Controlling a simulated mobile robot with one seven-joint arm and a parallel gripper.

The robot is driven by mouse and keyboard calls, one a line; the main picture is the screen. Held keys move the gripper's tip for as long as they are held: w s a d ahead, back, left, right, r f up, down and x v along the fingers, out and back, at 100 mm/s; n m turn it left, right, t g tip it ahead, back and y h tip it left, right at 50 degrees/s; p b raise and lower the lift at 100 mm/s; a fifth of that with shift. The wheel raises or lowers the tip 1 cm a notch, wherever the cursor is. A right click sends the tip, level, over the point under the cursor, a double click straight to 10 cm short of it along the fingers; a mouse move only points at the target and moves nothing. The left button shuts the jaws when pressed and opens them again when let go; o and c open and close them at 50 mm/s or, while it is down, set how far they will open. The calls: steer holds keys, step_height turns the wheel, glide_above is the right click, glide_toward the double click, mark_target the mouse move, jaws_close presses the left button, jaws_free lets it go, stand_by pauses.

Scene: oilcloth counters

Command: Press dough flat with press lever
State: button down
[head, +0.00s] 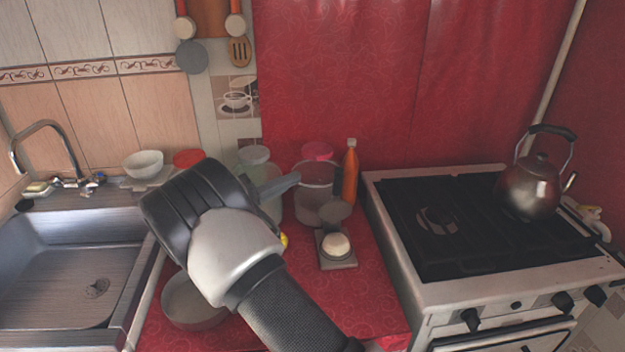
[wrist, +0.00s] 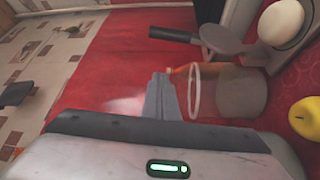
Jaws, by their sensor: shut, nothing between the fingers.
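The dough (head: 335,243) is a white rounded lump on the square base (head: 340,264) of a small press on the red counter. The press's round grey plate (head: 335,212) is raised behind it, clear of the dough. In the wrist view the dough (wrist: 285,20) is at the top right, beside the plate (wrist: 222,38) and its black lever handle (wrist: 173,34). My gripper (head: 296,179) is shut and empty, left of the press and above the counter, near the jars. Its fingers (wrist: 159,78) also show in the wrist view, apart from the lever.
A clear jar (head: 314,200) stands close by my fingers, with an orange bottle (head: 350,177) behind the press. A yellow item (wrist: 306,116) and a pan (head: 188,305) are nearby. The stove (head: 440,292) bounds the right, the sink (head: 60,270) the left.

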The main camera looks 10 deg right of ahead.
steer(key=r, duration=0.1)
glide_above(336, 198)
steer(key=w+a, duration=0.3)
steer(key=w, duration=0.2)
steer(key=s, duration=0.4)
steer(key=shift+s+f, duration=0.1)
steer(key=shift+f, duration=0.25)
steer(key=shift+s, duration=0.1)
steer(key=shift+s+f+b, duration=0.1)
steer(key=shift+f+b, duration=0.05)
steer(key=shift+b, duration=0.2)
